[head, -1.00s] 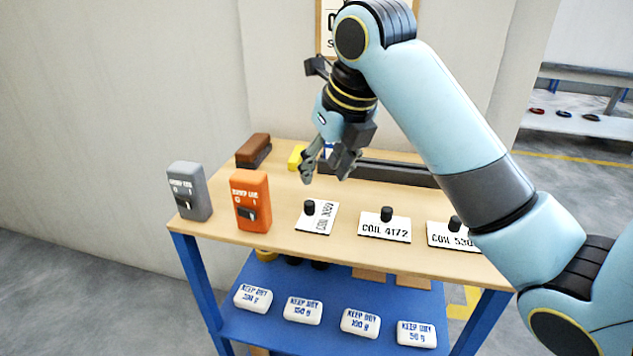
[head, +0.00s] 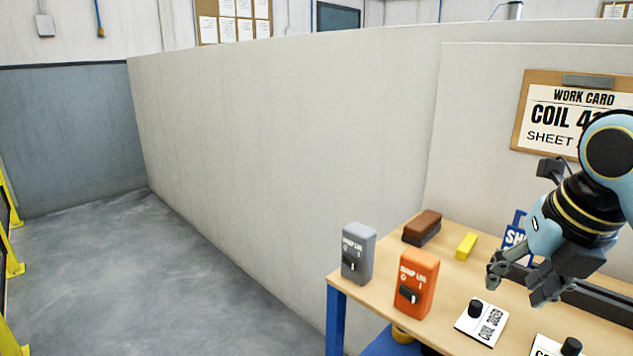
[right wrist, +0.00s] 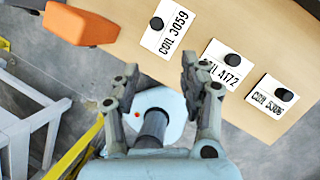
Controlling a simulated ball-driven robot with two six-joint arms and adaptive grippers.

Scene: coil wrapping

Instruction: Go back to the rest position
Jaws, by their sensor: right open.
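My right gripper (head: 517,285) is open and empty, raised above the table near the coil cards. In the right wrist view its two fingers (right wrist: 160,88) stand wide apart with nothing between them. Below it in the head view, the COIL 3059 card (head: 482,322) lies on the table (head: 455,330) with a black knob on it. It also shows in the right wrist view (right wrist: 167,38), beside the COIL 4172 card (right wrist: 222,72) and a third coil card (right wrist: 270,95). My left gripper is not in view.
A grey box (head: 357,255) and an orange box (head: 415,285) stand at the table's left end. A brown block (head: 422,228) and a yellow block (head: 466,246) lie behind them. A wall with a work card (head: 570,115) rises behind. The floor at left is clear.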

